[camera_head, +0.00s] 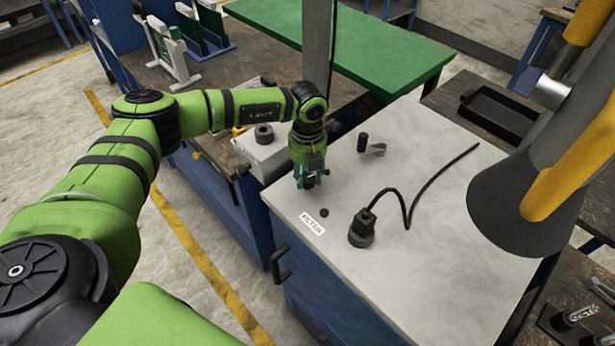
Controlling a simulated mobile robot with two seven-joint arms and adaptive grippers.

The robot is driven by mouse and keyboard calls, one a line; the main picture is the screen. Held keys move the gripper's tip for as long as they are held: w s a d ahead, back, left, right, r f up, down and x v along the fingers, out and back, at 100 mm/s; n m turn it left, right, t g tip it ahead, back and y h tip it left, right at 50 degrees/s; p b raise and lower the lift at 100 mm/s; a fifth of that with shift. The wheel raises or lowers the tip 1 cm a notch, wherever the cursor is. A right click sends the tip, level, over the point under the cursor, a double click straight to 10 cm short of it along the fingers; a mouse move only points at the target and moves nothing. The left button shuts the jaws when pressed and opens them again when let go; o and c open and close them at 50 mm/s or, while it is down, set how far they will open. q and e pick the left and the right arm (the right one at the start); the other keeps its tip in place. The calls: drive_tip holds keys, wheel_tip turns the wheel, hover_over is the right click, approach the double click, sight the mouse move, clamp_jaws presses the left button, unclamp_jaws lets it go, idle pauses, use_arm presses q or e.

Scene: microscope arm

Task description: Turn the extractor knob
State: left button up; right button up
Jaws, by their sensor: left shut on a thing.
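The extractor cabinet (440,200) has a pale grey top and a blue front, and stands in the middle of the view. My left gripper (311,184) points down at the left part of this top, close to its edge. Its fingers are shut on what seems to be the extractor knob, which the fingers hide almost fully, so its turn angle cannot be told. A small dark round spot (324,212) and a white label reading FILTER (312,224) lie just in front of the gripper. My right gripper is not in view.
A black plug-like fitting (362,228) with a curved cable stands right of the gripper. A small black lever (363,143) is behind it. A grey box with a black ring (264,134) is at the left. A wide grey hood (520,210) hangs at the right.

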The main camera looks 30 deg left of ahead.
use_arm(q)
drive_tip(key=m+b, duration=0.7)
drive_tip(key=m, duration=0.1)
drive_tip(key=shift+f, duration=0.35)
drive_tip(key=m+b, duration=0.3)
drive_tip(key=shift+m, duration=0.4)
drive_tip(key=shift+s+r+m+b, duration=0.1)
drive_tip(key=shift+r+m+b, duration=0.1)
drive_tip(key=shift+m+b, duration=1.5)
drive_tip(key=shift+m, duration=0.3)
drive_tip(key=o, duration=1.2)
drive_tip(key=shift+c, duration=0.2)
drive_tip(key=shift+r, duration=0.1)
drive_tip(key=shift+r, duration=0.15)
